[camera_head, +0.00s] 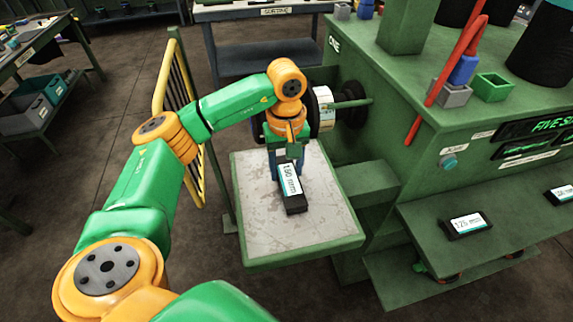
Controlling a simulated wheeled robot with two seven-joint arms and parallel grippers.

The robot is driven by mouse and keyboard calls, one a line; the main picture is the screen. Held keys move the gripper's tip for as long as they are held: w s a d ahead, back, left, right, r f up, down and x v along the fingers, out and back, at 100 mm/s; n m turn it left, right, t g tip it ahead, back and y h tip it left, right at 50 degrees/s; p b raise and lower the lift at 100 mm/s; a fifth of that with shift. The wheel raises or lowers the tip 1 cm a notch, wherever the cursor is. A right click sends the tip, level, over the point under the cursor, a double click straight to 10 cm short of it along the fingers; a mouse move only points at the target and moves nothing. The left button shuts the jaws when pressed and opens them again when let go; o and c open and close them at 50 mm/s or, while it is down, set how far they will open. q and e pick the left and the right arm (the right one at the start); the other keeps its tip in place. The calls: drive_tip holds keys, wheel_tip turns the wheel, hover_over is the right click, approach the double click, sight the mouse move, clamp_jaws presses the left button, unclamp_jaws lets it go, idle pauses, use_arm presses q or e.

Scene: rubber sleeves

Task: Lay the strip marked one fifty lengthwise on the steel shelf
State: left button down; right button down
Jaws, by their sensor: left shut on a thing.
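My left gripper (286,162) points down over the steel shelf (320,222), a worn grey plate with a green rim. It is shut on a black strip (295,205) with a white label that appears to read 150 mm. The strip's long side runs from the gripper toward the shelf's front edge. The gripper hides its far end. I cannot tell whether the strip touches the shelf or is just above it. My right gripper is not in view.
A strip labelled 125 mm (466,224) lies on the green ledge at the right, with another strip (560,194) beyond it. The green machine (400,125) stands right of the shelf. A yellow rail (186,115) stands to the left. The shelf around the strip is clear.

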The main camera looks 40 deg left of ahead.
use_arm(q)
drive_tip(key=shift+f+b, duration=0.45)
drive_tip(key=shift+f, duration=0.05)
idle(0.3)
drive_tip(key=shift+c, duration=0.8)
unclamp_jaws()
drive_tip(key=shift+r, duration=0.1)
